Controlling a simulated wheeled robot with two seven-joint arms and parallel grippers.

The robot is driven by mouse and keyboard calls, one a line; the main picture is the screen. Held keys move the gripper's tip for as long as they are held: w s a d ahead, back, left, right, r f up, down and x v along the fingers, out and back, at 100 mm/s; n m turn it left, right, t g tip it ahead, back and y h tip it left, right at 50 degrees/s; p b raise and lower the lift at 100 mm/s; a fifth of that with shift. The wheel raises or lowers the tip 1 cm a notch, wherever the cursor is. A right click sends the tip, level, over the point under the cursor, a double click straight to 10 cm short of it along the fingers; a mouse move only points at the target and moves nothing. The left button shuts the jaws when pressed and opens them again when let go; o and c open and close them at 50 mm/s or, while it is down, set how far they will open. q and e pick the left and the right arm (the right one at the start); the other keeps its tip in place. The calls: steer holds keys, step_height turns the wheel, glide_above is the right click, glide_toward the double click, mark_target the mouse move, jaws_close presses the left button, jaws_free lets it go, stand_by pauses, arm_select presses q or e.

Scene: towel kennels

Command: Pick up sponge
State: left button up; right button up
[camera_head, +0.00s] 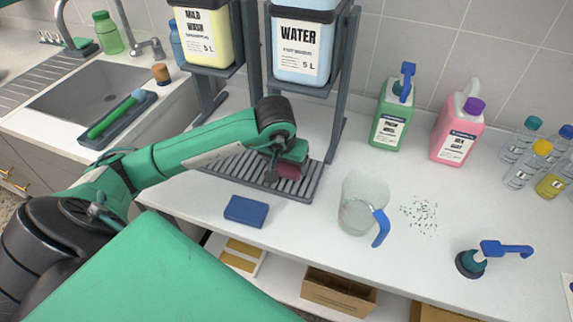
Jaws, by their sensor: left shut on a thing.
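My left arm reaches in from the left, and my left gripper (285,167) is over the slatted grey drip tray (235,166). A flat blue block (246,211), possibly another sponge, lies on the white counter in front of the tray. My right gripper is not in view.
Wash (206,42) and water (302,47) containers stand on a grey rack above the tray. A clear jug (357,203), scattered white-green bits (421,215) and a blue-handled pump (473,262) are to the right. Green (391,120) and pink (457,130) bottles stand behind. A sink (90,95) is at left.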

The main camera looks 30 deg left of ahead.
arm_select(q)
steer(key=shift+r, duration=0.15)
step_height(320, 180, up, 20)
steer(key=shift+p, duration=0.4)
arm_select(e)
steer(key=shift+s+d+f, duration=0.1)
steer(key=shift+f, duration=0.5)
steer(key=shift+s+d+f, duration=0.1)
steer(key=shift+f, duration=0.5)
